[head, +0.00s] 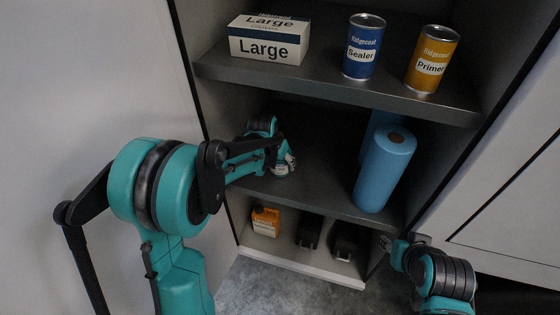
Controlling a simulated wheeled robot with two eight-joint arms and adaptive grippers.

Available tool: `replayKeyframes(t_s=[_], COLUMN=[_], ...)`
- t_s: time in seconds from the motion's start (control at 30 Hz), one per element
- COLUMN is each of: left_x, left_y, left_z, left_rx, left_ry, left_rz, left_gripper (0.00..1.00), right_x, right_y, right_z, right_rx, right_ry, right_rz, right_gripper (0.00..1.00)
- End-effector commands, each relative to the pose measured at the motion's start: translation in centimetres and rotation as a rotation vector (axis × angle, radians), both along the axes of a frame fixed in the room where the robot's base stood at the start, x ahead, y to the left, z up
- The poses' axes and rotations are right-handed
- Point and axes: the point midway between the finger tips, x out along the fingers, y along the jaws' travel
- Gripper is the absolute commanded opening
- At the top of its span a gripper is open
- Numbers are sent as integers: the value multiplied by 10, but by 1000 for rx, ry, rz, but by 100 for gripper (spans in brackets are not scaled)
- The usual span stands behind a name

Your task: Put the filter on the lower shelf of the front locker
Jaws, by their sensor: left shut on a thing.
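The open locker has an upper shelf (340,88), a shelf below it (325,200) and a floor compartment (300,265). My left arm reaches in between the two shelves. My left gripper (284,163) is shut on a small, pale, labelled thing, which seems to be the filter (281,170), at the left part of the shelf below. The fingers cover much of it, and I cannot tell whether it touches the shelf. My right gripper (388,243) is low at the right, outside the locker; its jaws are too small to read.
The upper shelf bears a Large box (268,40), a blue Sealer can (363,48) and a yellow Primer can (432,60). Blue rolls (384,172) stand at the right of the shelf below.

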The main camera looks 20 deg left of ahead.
Motion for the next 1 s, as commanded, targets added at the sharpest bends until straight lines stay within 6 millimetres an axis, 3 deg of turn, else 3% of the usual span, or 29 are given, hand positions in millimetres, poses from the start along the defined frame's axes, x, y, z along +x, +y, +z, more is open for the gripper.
replayKeyframes(t_s=[0.07,0.1,0.17,0.2,0.5,0.63,1.0], left_x=[0,0,0,0,0,-3,-33], left_y=[0,0,0,0,0,1,7], left_z=[-3,-4,-3,-3,-1,8,81], left_rx=[0,0,0,0,0,0,0], left_ry=[0,0,0,0,0,0,0], left_rz=[0,0,0,0,0,0,0], left_gripper=[18,66,82,85,85,85,85], right_x=[0,0,0,0,0,0,0], right_y=[0,0,0,0,0,0,0], right_z=[-3,-4,-3,-3,-2,1,6], right_rx=[0,0,0,0,0,0,0], right_ry=[0,0,0,0,0,0,0], right_rz=[0,0,0,0,0,0,0], right_gripper=[40,40,40,40,40,40,40])
